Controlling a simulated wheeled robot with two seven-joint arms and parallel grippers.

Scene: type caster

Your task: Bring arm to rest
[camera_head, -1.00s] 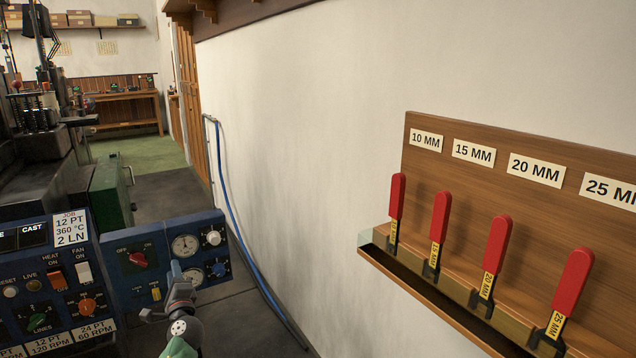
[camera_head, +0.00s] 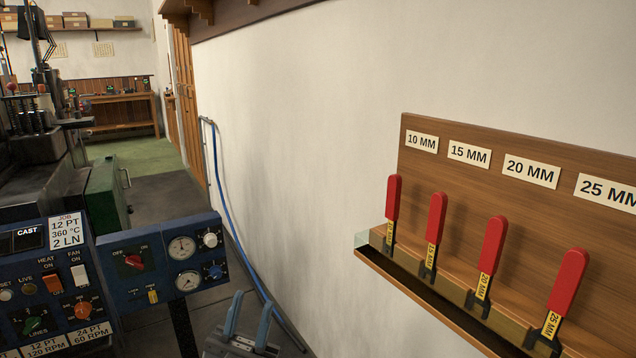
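My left gripper (camera_head: 250,303) is at the bottom edge of the head view, right of the blue control panel. Its two blue-grey fingers point up and stand apart, with nothing between them. The blue panel (camera_head: 142,270) carries a red OFF/ON knob (camera_head: 134,262), a small yellow switch (camera_head: 153,296), two gauges and two more knobs. The gripper is apart from the panel in the picture. The rest of my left arm is below the frame, and my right gripper is not in view.
A wooden rack (camera_head: 510,185) with several red-handled tools marked 10 to 25 MM hangs on the right wall. A blue hose (camera_head: 224,195) runs down the wall. The casting machine's console (camera_head: 50,285) is at the left. Open floor lies behind the panel.

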